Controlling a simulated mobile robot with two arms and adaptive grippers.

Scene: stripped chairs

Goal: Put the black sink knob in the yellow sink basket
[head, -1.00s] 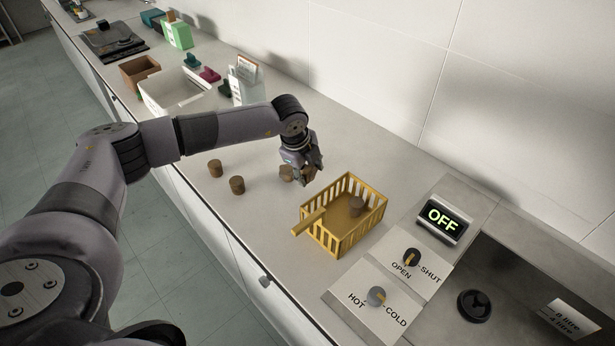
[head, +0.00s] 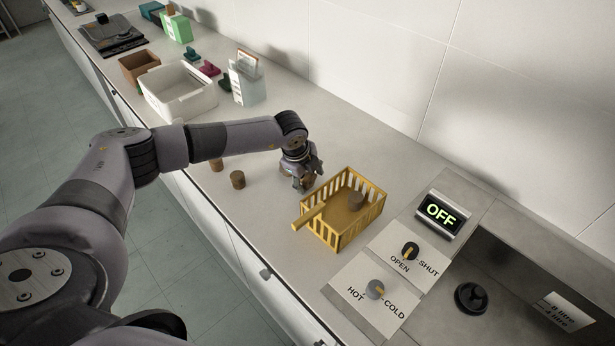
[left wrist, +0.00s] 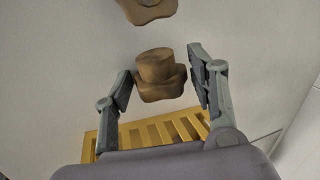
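My left gripper (head: 306,181) is low over the counter just left of the basket. In the left wrist view its fingers (left wrist: 160,72) are spread on either side of a brown knob with a wider base (left wrist: 158,68), with small gaps showing. A black round knob-like piece (head: 472,298) is in the sink area. My right gripper is out of view.
A white bin (head: 190,105) stands farther back. The counter between bin and basket is mostly clear.

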